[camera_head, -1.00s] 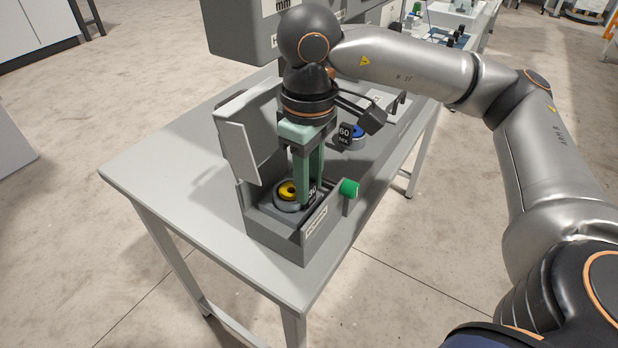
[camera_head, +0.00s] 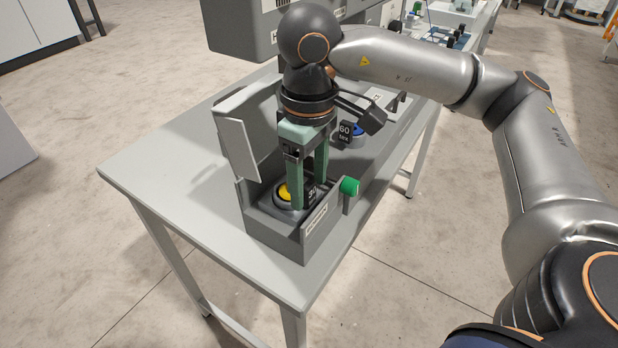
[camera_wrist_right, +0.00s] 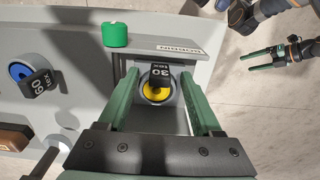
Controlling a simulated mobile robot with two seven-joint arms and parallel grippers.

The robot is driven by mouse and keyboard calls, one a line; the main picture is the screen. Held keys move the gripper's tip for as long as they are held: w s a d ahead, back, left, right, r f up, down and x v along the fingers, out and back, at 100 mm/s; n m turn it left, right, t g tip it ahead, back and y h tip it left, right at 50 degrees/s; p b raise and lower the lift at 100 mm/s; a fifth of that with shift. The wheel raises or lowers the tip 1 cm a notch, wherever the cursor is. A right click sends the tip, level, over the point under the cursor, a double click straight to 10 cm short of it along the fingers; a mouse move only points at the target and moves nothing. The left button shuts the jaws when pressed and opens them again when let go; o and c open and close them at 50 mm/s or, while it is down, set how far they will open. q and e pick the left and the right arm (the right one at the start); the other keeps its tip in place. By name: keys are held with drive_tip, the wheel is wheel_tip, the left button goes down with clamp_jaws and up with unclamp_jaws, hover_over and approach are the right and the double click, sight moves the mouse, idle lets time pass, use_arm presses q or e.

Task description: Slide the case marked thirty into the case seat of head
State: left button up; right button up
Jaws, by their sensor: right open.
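The case marked thirty (camera_wrist_right: 159,93) is a round grey case with a yellow centre and a black tag reading 30. It sits inside the open grey box labelled bobbin (camera_head: 273,234), and its yellow centre also shows in the head view (camera_head: 283,192). I cannot tell how deep it sits. My right gripper (camera_head: 309,194) points down into the box, open, with its green fingers either side of the case; in the wrist view they stand apart from it. My left gripper (camera_wrist_right: 249,61) shows in the wrist view, open and empty above the floor.
A green knob (camera_head: 349,187) sticks out from the box's right side. A grey lid-like panel (camera_head: 238,150) stands at its left. A blue-centred case tagged 60 (camera_wrist_right: 22,72) is on the table (camera_head: 165,165) behind the box. The table's left part is clear.

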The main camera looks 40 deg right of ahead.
drive_tip(key=shift+r, duration=0.7)
use_arm(q)
wheel_tip(320, 180, up, 3)
drive_tip(key=p, duration=0.3)
drive_tip(key=shift+f, duration=0.1)
use_arm(e)
wheel_tip(320, 180, up, 11)
use_arm(q)
drive_tip(key=shift+a, duration=0.1)
